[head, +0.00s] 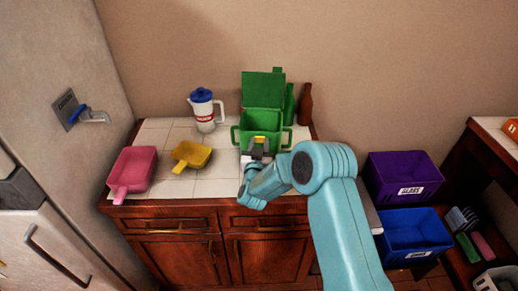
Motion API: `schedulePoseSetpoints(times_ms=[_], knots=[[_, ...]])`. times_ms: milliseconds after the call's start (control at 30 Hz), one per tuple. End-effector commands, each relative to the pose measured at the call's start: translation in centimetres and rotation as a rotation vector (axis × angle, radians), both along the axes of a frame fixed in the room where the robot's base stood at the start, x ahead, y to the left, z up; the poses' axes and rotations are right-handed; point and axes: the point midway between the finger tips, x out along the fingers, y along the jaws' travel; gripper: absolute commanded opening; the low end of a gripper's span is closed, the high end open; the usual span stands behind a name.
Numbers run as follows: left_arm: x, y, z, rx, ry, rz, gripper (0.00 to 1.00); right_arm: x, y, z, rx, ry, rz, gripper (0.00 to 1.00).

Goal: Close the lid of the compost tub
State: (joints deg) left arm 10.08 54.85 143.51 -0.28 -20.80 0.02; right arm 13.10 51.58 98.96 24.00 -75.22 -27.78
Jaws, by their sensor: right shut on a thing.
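The green compost tub (262,121) stands on the tiled counter against the back wall. Its green lid (263,87) is open and stands up at the tub's back. The tub has loop handles at its left and right sides. My right gripper (258,147) is at the tub's front, shut, with a small yellow part showing just above the fingers. It seems to be shut on the tub's front; the fingers and wrist hide the exact contact. My left gripper is not in view.
A green bottle (289,104) and a brown bottle (306,104) stand close right of the tub. Purple (401,184) and blue (411,239) bins are at the right.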

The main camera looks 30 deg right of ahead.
Motion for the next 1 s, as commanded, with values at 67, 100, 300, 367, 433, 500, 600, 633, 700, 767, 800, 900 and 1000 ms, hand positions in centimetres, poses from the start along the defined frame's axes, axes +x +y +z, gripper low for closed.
schedulePoseSetpoints(times_ms=[67,100,300,367,433,500,600,633,700,767,800,900,1000], knots=[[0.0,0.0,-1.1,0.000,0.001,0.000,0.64,0.1,-0.1,-0.2,-0.002,-0.005,-0.001,0.00],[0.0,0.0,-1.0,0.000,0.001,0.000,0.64,0.1,-0.1,-0.1,-0.001,-0.004,-0.001,0.00],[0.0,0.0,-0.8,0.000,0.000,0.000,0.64,0.1,0.0,0.1,0.000,-0.004,0.000,0.00],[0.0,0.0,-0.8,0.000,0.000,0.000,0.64,0.1,0.0,0.1,0.000,-0.004,0.000,0.53],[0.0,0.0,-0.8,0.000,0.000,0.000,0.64,0.1,0.0,0.1,-0.001,-0.003,0.000,0.64],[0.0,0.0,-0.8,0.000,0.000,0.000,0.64,0.1,0.0,0.1,-0.001,-0.003,0.000,0.64],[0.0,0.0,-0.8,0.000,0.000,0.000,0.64,0.1,0.0,0.1,0.000,-0.002,0.000,0.64],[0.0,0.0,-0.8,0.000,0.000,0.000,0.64,0.1,0.0,0.0,0.000,-0.002,0.000,0.64],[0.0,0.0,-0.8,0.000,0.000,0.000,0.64,0.0,0.1,0.0,0.000,-0.002,0.001,0.64],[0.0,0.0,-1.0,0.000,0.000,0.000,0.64,-0.3,0.3,-0.1,0.000,-0.001,0.002,0.64],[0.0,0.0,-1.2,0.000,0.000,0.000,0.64,-0.6,0.6,-0.1,0.000,-0.002,0.002,0.64],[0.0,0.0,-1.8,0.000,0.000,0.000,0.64,-2.0,1.7,-0.2,-0.001,-0.001,0.004,0.64],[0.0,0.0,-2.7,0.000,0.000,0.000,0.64,-4.0,3.4,-0.3,0.000,-0.002,0.005,0.64]])
